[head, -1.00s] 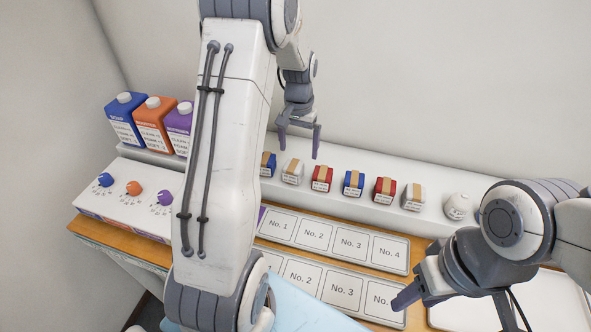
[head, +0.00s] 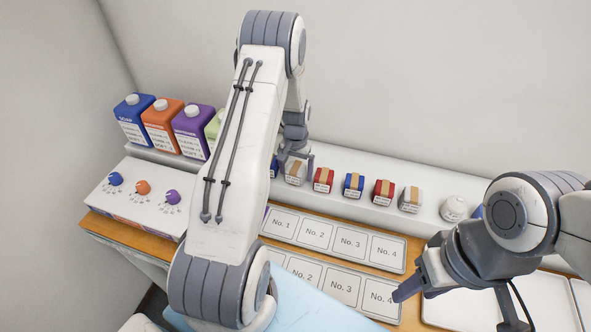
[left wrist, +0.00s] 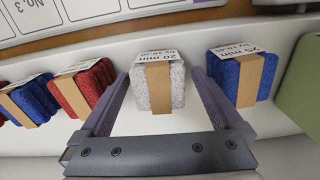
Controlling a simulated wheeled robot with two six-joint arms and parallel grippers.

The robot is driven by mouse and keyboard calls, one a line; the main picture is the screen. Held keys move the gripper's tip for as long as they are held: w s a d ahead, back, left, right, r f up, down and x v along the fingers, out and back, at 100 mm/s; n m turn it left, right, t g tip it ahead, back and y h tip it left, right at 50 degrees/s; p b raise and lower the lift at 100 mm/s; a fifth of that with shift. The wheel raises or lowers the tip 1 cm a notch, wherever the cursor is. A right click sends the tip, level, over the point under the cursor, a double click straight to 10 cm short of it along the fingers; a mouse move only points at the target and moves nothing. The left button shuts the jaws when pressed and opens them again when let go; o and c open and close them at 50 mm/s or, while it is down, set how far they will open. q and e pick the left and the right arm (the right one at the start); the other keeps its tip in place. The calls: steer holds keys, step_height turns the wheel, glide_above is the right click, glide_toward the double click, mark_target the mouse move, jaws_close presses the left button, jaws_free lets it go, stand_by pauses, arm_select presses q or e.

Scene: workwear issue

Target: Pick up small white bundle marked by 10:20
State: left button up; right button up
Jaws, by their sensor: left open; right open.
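A small white bundle (left wrist: 158,88) with a tan band stands between the fingers of my left gripper (left wrist: 157,82) in the left wrist view. Its tag appears upside down and seems to read "20 min by 10:20". My left gripper is open, one finger on each side, with small gaps to the bundle. In the head view the same bundle (head: 293,178) is at the shelf's left part, partly covered by my left gripper (head: 296,168). A second white bundle (head: 411,197) stands further right; its tag is unreadable. My right gripper (head: 460,308) is open and empty at the lower right.
Red (left wrist: 84,90) and blue (left wrist: 243,75) banded bundles stand close on either side of the white one. A round white thing (head: 454,208) is at the row's right end. Coloured cartons (head: 162,127) and a dial panel (head: 130,200) are at left. Numbered trays (head: 333,241) lie in front.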

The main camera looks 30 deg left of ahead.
arm_select(q)
steer(key=shift+f, duration=0.1)
steer(key=c, duration=1.4)
